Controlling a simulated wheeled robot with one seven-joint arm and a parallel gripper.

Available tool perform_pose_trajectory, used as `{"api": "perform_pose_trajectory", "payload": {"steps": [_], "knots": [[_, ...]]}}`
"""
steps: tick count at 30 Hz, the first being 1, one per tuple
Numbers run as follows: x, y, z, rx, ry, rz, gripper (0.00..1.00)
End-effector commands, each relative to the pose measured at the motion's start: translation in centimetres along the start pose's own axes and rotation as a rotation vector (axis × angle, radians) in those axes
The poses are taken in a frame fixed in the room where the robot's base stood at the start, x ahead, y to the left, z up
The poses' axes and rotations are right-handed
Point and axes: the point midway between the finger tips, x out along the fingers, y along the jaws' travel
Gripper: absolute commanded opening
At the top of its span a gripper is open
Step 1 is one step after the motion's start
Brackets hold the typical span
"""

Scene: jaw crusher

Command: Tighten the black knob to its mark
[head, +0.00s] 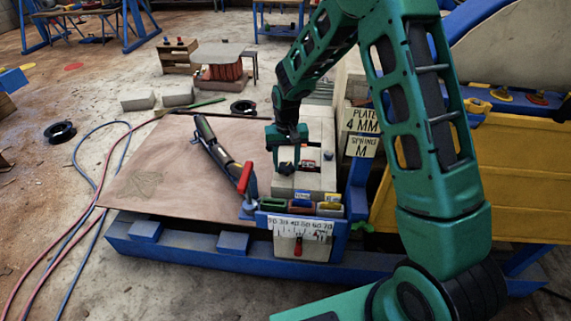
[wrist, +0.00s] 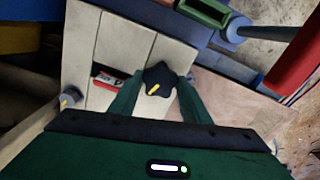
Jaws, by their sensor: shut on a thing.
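The black knob (wrist: 158,76) is a star-shaped knob on a pale block, with a yellow pointer line on its top. In the wrist view the line slants toward the lower left. My gripper (wrist: 157,92) has one green finger on each side of the knob and is shut on it. In the head view my gripper (head: 286,152) reaches down from above, and the knob (head: 285,168) shows dark beneath it. A red and white label (wrist: 107,80) lies left of the knob in the wrist view; its lettering is too small to read. I cannot make out the knob's mark.
A smaller grey-blue knob (wrist: 70,98) with a yellow line stands near the label. A red-handled lever (head: 245,178) and a long dark bar (head: 220,145) stand left of the block.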

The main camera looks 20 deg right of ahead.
Motion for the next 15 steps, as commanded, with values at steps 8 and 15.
{"api": "perform_pose_trajectory", "payload": {"steps": [8, 15], "knots": [[-0.26, -0.06, -0.48, 0.109, 0.012, -0.003, 0.21], [-0.27, -0.06, -0.5, 0.138, 0.013, -0.003, 0.21]]}}
